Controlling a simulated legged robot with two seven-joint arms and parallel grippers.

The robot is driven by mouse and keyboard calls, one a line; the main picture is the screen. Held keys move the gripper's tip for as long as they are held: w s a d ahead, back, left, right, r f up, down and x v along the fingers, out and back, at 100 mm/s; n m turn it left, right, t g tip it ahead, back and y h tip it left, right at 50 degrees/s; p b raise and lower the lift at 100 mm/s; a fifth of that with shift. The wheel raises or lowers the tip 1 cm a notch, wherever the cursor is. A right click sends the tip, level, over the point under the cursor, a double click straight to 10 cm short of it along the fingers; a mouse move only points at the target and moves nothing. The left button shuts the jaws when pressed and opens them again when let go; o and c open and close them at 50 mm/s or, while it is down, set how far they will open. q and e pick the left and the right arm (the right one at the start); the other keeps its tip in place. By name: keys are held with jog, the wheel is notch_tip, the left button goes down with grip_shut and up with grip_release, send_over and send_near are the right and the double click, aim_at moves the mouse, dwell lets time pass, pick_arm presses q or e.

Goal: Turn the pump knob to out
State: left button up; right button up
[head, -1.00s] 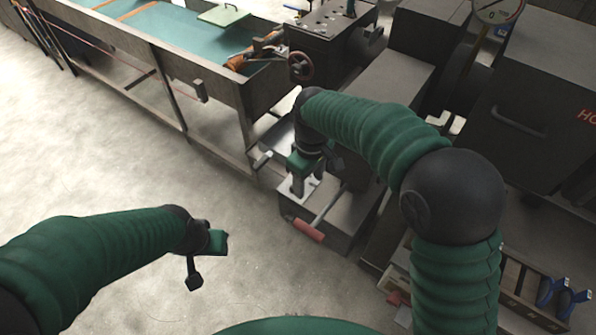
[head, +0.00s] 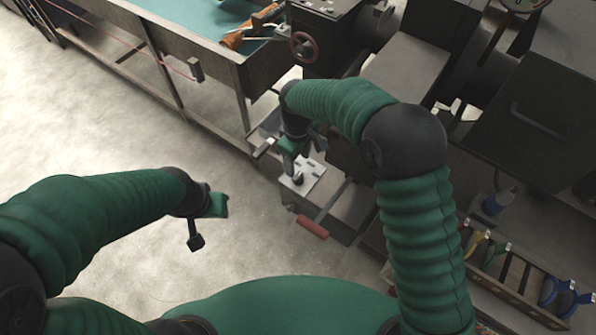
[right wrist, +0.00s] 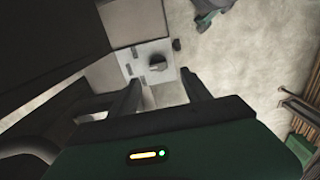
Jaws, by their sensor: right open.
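The pump knob (head: 298,178) is a small dark knob on a pale metal plate (head: 314,178) on top of the grey pump box (head: 350,212). In the right wrist view the round knob (right wrist: 157,62) stands on its plate (right wrist: 133,66), ahead of the fingers. My right gripper (head: 298,160) is open and empty above the plate, with its fingers pointing down. In the right wrist view its two fingers (right wrist: 163,84) are spread, with the knob beyond their tips. The plate's markings are too small to read. My left gripper (head: 203,232) hangs over bare floor, away from the pump; its jaws are unclear.
A lever with a red grip (head: 312,227) sticks out at the pump's front. A long bench (head: 225,75) with a teal top and a red handwheel (head: 303,46) stand behind. A wooden tool rack (head: 510,290) is at lower right. The floor at left is clear.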

aim_at(298, 175)
jog(key=f, duration=0.7)
jog(key=shift+w+a+f, duration=0.1)
jog(key=shift+w+f, duration=0.15)
jog(key=shift+w, duration=0.15)
pick_arm(q)
jog(key=shift+w+d+r, duration=0.15)
jog(key=shift+w+r, duration=0.1)
jog(key=shift+w, duration=0.05)
pick_arm(e)
jog(key=shift+s+d+f, duration=0.15)
jog(key=shift+d+f, duration=0.15)
jog(key=shift+a, duration=0.3)
jog(key=c, duration=0.7)
grip_shut()
pick_arm(q)
jog(key=shift+w+a, duration=0.1)
jog(key=shift+a, duration=0.1)
pick_arm(e)
jog(key=shift+d, duration=0.1)
jog(key=shift+m, duration=0.3)
jog(key=m, duration=0.4)
jog(key=shift+p, duration=0.35)
pick_arm(q)
jog(key=shift+r, duration=0.15)
pick_arm(e)
jog(key=m, duration=0.5)
jog(key=shift+m, duration=0.3)
